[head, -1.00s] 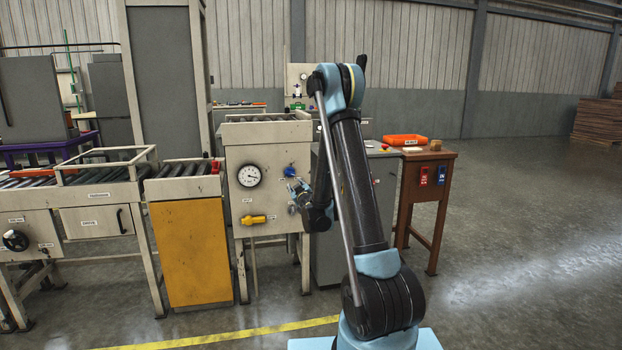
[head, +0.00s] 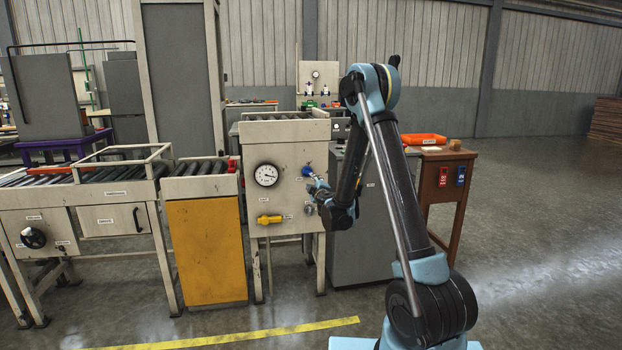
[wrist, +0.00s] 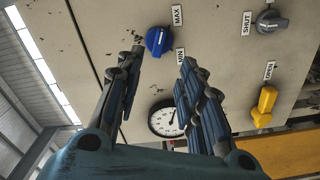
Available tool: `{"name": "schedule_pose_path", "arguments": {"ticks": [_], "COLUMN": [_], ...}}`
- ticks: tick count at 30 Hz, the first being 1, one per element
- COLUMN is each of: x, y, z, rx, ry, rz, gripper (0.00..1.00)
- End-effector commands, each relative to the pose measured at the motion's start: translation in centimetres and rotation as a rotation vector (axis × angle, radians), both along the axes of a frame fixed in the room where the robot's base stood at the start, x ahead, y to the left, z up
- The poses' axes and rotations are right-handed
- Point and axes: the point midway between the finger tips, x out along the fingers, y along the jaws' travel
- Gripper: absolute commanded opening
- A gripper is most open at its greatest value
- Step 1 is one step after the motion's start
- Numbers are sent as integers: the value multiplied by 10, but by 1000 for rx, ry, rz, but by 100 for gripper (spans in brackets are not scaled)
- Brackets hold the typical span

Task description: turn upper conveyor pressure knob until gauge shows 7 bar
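A blue knob (wrist: 158,41) sits between MAX and MIN labels on the beige conveyor panel, and it also shows in the head view (head: 307,170). The round white pressure gauge (head: 266,175) is to its left in the head view; in the wrist view the gauge (wrist: 160,120) is partly hidden by a finger. Its dark needle shows, but the numbers are too small to read. My gripper (wrist: 162,62) is open and empty, its two fingers spread with the knob just beyond the gap between the tips. I see no clear contact. In the head view my gripper (head: 318,186) is right beside the knob.
A yellow handle (head: 269,219) sits below the gauge. A grey knob (wrist: 271,21) by a SHUT label is on the same panel. A yellow-fronted roller unit (head: 207,250) stands left, a brown table (head: 446,200) right. The floor in front is open.

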Motion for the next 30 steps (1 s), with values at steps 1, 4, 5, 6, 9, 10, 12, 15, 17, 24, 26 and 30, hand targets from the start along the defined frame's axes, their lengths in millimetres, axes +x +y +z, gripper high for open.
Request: {"name": "schedule_pose_path", "arguments": {"ticks": [1,4,5,6,9,10,12,15,17,24,26,30], "x": [9,26,31,38,55,60,71,86,94,113,115,116], "y": [3,8,9,11,16,18,21,25,28,33,34,34], "z": [0,0,0,0,0,0,0,0,0,0,0,0], "rx": [0,0,0,0,0,0,0,0,0,0,0,0], "ry": [0,0,0,0,1,1,1,1,1,1,1,1], "rz": [0,0,0,0,0,0,1,1,1,1,1,1], "gripper": [35,35,35,35,35,35,35,35,35,35,35,35]}}
